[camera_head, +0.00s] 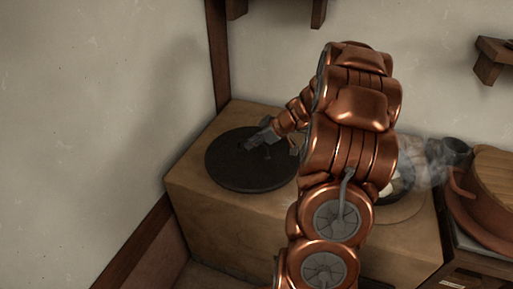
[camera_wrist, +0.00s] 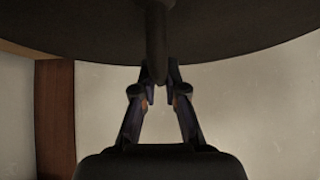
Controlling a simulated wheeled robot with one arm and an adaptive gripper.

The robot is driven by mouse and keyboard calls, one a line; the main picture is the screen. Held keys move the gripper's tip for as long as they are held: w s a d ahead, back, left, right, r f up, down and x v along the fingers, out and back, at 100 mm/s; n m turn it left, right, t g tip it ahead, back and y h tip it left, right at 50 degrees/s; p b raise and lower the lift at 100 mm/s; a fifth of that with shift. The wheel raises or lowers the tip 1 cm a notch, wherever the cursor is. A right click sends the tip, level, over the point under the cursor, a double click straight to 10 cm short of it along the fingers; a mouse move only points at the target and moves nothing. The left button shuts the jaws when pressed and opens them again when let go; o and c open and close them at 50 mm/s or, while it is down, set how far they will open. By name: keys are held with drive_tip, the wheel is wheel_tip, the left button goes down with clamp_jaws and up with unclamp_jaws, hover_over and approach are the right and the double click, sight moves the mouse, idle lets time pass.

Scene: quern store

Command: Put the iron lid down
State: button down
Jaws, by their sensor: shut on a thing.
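The iron lid (camera_head: 240,175) is a wide, flat, dark disc over the left part of the wooden counter top (camera_head: 195,175). It looks about level, and I cannot tell whether it touches the wood. My gripper (camera_head: 262,138) is at the lid's middle and shut on its handle. In the wrist view the lid's dark face (camera_wrist: 235,30) fills the top, and the rod-like handle (camera_wrist: 157,40) runs down between the fingertips of my gripper (camera_wrist: 160,88).
A steaming vessel (camera_head: 402,187) stands right of my arm, partly hidden by it. A dark, round-ended thing (camera_head: 456,150) and a reddish-brown tub (camera_head: 480,215) are farther right. A wooden post (camera_head: 217,50) and pale wall are behind the counter. A bracket (camera_head: 490,62) juts out upper right.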

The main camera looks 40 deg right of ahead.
drive_tip(key=shift+w+d, duration=0.25)
drive_tip(key=shift+w, duration=0.25)
drive_tip(key=shift+w+d, duration=0.25)
drive_tip(key=shift+w, duration=0.2)
drive_tip(key=shift+a+f, duration=0.1)
drive_tip(key=shift+f, duration=1.6)
drive_tip(key=shift+f, duration=0.2)
drive_tip(key=c, duration=1.2)
unclamp_jaws()
drive_tip(key=shift+r+p, duration=0.25)
drive_tip(key=shift+p, duration=0.1)
drive_tip(key=v, duration=1.1)
drive_tip(key=shift+s+r+b, duration=0.25)
drive_tip(key=shift+s+b, duration=0.05)
